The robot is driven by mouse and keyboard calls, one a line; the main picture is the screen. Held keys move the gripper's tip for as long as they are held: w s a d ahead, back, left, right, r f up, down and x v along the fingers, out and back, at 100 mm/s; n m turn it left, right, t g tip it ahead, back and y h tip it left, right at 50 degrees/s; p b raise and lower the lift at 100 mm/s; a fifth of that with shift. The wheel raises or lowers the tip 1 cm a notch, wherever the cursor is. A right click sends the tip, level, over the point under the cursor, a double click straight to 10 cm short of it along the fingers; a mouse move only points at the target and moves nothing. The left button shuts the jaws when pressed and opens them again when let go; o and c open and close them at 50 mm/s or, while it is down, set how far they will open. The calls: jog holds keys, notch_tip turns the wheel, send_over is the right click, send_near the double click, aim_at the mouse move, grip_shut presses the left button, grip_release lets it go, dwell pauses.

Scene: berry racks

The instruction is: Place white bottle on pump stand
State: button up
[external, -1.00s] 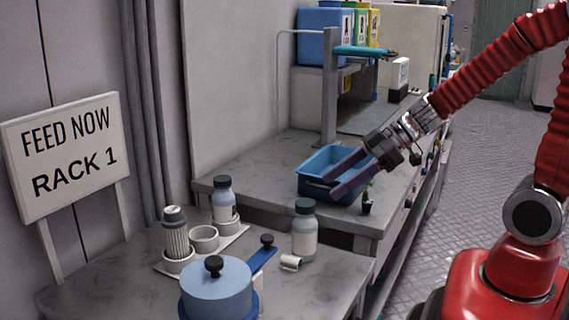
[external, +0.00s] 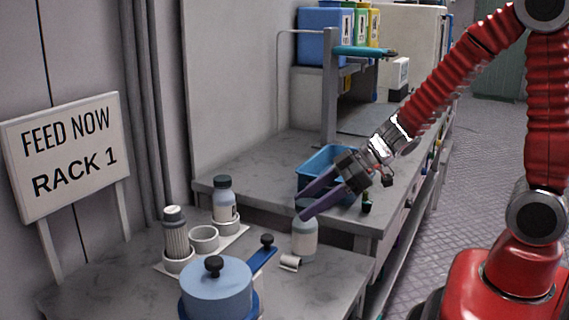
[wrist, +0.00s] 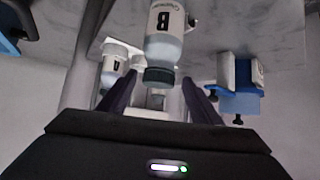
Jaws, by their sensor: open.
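The white bottle (external: 305,240) with a dark cap stands upright on the near table, right of the pump stand. In the wrist view the bottle (wrist: 163,35) carries a letter B and appears upside down between the fingers. My gripper (external: 303,205) is open and empty; its purple fingers reach over the bottle's top and partly hide the cap. I cannot tell if they touch it. The pump stand (external: 241,232) is a white plate with round cups. Its middle cup (external: 204,239) is empty. Another bottle (external: 224,203) and a ribbed cylinder (external: 175,242) fill the other cups.
A blue pot (external: 216,290) with a blue handle stands in front of the stand. A small white cylinder (external: 290,263) lies beside the bottle. A blue bin (external: 313,168) stands on the counter behind. The near table's right front is clear.

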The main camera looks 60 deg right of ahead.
jog(key=shift+w+f, duration=0.1)
dwell(0.3)
jog(key=shift+x, duration=2.5)
jog(key=shift+d, duration=0.15)
jog(key=shift+c, duration=0.5)
grip_shut()
